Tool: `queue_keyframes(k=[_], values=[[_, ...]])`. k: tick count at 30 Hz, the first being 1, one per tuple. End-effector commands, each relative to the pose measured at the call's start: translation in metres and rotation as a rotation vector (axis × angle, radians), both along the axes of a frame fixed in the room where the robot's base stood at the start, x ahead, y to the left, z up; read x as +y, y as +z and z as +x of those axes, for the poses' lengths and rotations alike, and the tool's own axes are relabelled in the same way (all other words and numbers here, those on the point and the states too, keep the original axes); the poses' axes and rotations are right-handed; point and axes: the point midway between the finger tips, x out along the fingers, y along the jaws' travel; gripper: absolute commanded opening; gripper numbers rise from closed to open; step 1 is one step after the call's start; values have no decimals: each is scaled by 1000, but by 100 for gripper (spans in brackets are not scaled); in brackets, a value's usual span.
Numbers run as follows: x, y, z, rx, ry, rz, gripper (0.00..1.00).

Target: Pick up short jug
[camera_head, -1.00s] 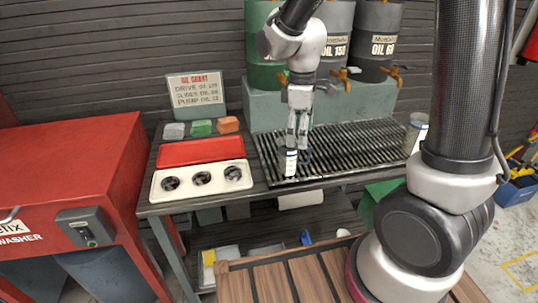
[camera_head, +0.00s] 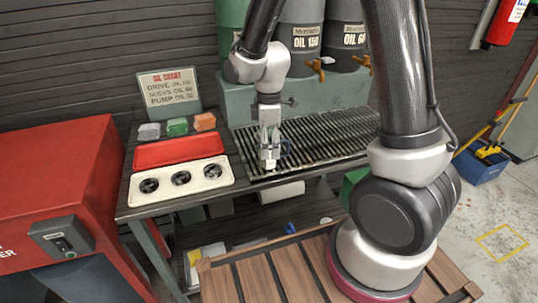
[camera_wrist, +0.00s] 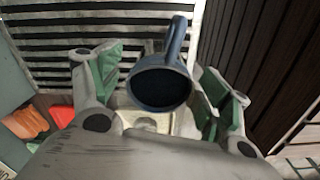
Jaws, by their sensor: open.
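The short jug (camera_wrist: 160,92), dark blue with a dark open mouth and a handle toward the top of the picture, stands between my fingers in the wrist view. In the head view, it (camera_head: 270,164) shows a white label near the front edge of the black grate. My gripper (camera_head: 269,142) is directly above and around it, pointing down. The jug's lower body is hidden in the wrist view.
The black slatted grate (camera_head: 330,137) lies under drums with taps. A cream tray (camera_head: 212,185) with three dark round holes and a red tray (camera_head: 180,152) lie left of it. Sponges and an oil chart stand behind. A red washer (camera_head: 55,200) is at far left.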

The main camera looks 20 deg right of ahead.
Motion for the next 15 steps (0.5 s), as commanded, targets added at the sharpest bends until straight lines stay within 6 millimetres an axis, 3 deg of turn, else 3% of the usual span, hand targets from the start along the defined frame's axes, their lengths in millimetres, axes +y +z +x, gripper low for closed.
queue_keyframes(k=[5, 14, 15], values=[[0, 0, 0, 0, 0, 0, 78], [0, 0, 0, 0, 0, 0, 27], [0, 0, 0, 0, 0, 0, 25]])
